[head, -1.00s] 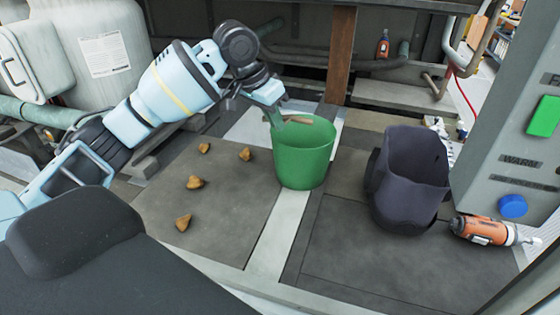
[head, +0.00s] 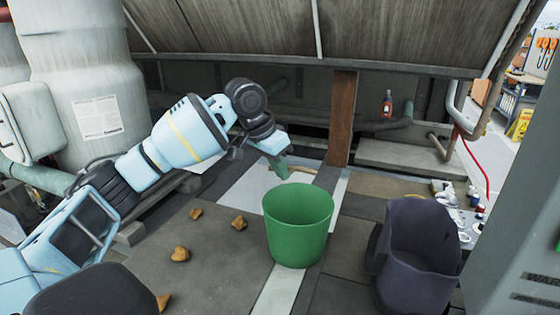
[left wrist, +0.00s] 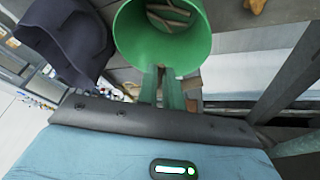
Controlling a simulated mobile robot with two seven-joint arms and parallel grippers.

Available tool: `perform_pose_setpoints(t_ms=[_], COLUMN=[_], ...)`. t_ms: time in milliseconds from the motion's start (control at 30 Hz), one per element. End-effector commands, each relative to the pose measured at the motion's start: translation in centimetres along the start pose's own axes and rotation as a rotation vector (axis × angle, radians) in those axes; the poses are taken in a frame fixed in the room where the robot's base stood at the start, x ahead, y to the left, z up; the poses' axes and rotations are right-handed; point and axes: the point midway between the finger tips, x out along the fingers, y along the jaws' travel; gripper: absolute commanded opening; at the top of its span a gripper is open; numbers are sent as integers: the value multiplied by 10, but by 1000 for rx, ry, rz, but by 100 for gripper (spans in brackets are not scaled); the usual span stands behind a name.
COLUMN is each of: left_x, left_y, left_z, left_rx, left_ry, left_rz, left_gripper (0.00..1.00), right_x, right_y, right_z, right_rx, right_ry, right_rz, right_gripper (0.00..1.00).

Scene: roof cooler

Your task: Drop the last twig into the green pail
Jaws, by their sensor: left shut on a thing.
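The green pail (head: 300,238) stands on the dark floor tiles in the middle of the head view. In the left wrist view the pail (left wrist: 150,45) shows its open mouth, with several brown twigs (left wrist: 170,14) inside. My left gripper (head: 284,172) is just beyond and above the pail's far rim in the head view, shut on a brown twig (head: 302,173). In the wrist view its green fingers (left wrist: 160,82) point toward the pail's rim; the held twig is mostly hidden behind them. My right gripper is not in view.
Several tan lumps (head: 180,254) lie left of the pail. A dark open bag-like container (head: 418,255) stands to its right. A brown post (head: 341,118) and a small bottle (head: 387,103) are behind. A grey cabinet (head: 525,240) is at right.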

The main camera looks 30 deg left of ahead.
Motion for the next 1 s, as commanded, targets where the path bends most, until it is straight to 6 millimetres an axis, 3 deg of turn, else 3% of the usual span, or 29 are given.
perform_pose_setpoints(t_ms=[300, 700, 733, 900, 1000], left_x=[31, 32, 32, 32, 32], left_y=[-3, -3, -3, -3, -3], left_z=[13, 14, 14, 14, 14], left_rx=[0, 1, 1, 1, 1], left_ry=[-6, 1, 1, 1, 1], left_rz=[1, -1, -1, -1, 0], left_gripper=[0, 0, 9, 31, 33], right_x=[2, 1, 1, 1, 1], right_y=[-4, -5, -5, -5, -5], right_z=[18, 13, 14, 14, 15], right_rx=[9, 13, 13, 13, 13], right_ry=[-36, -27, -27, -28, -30], right_rz=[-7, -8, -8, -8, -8], right_gripper=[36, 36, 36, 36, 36])
